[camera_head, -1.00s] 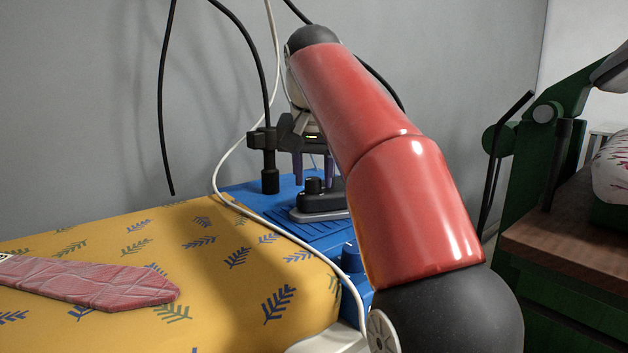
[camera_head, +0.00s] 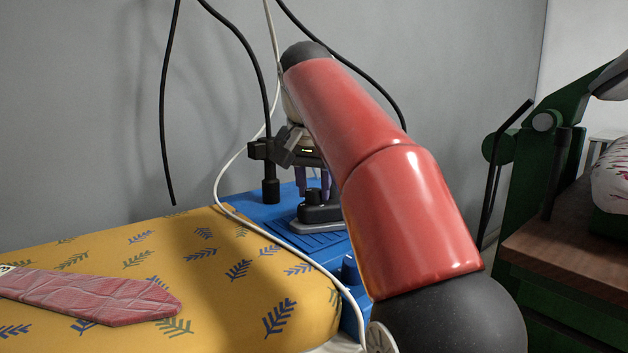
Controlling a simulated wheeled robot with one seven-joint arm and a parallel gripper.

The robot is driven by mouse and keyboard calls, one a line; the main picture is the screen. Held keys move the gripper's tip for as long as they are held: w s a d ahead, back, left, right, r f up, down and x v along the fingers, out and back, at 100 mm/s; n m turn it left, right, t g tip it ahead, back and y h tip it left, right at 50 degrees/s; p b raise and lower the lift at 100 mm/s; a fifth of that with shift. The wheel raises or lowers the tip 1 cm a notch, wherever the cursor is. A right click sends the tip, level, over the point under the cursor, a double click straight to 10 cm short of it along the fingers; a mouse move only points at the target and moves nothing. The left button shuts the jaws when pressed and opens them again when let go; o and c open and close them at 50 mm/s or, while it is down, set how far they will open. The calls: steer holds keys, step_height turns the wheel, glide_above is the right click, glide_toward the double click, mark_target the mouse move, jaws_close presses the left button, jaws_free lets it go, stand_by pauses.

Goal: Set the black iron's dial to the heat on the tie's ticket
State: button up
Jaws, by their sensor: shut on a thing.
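The black iron (camera_head: 322,214) stands on the blue rest behind the board, partly hidden by my red arm. Its round black dial (camera_head: 313,197) is on top. My gripper (camera_head: 312,187) points down over the iron, with its two purplish fingers on either side of the dial, shut on it. The dial's marks and setting cannot be read from here. The pink-red tie (camera_head: 95,296) lies on the yellow board at the left. A bit of its white ticket (camera_head: 6,269) shows at the picture's left edge, too small and cut off to read.
The yellow leaf-patterned board (camera_head: 225,290) fills the lower left. The blue rest (camera_head: 285,215) has a blue knob (camera_head: 350,270) at its front. A white cord (camera_head: 262,228) runs across the board's edge. Black cables (camera_head: 168,110) hang by the wall. A green press with a wooden top (camera_head: 570,235) stands at right.

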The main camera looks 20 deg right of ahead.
steer(key=m+h+p, duration=0.1)
steer(key=m, duration=0.1)
steer(key=shift+a+r+m+p, duration=0.1)
steer(key=shift+r+m+p, duration=0.05)
steer(key=shift+m+p, duration=0.15)
steer(key=m+g, duration=0.1)
steer(key=m, duration=0.2)
steer(key=shift+w+m+h, duration=0.15)
steer(key=shift+m+h, duration=0.15)
steer(key=shift+h, duration=0.1)
steer(key=m+g, duration=0.1)
steer(key=m, duration=0.2)
steer(key=m+g+h, duration=0.1)
steer(key=m, duration=0.2)
steer(key=shift+a+m+g, duration=0.1)
steer(key=shift+m+g, duration=0.2)
steer(key=shift+g, duration=0.1)
steer(key=o, duration=0.7)
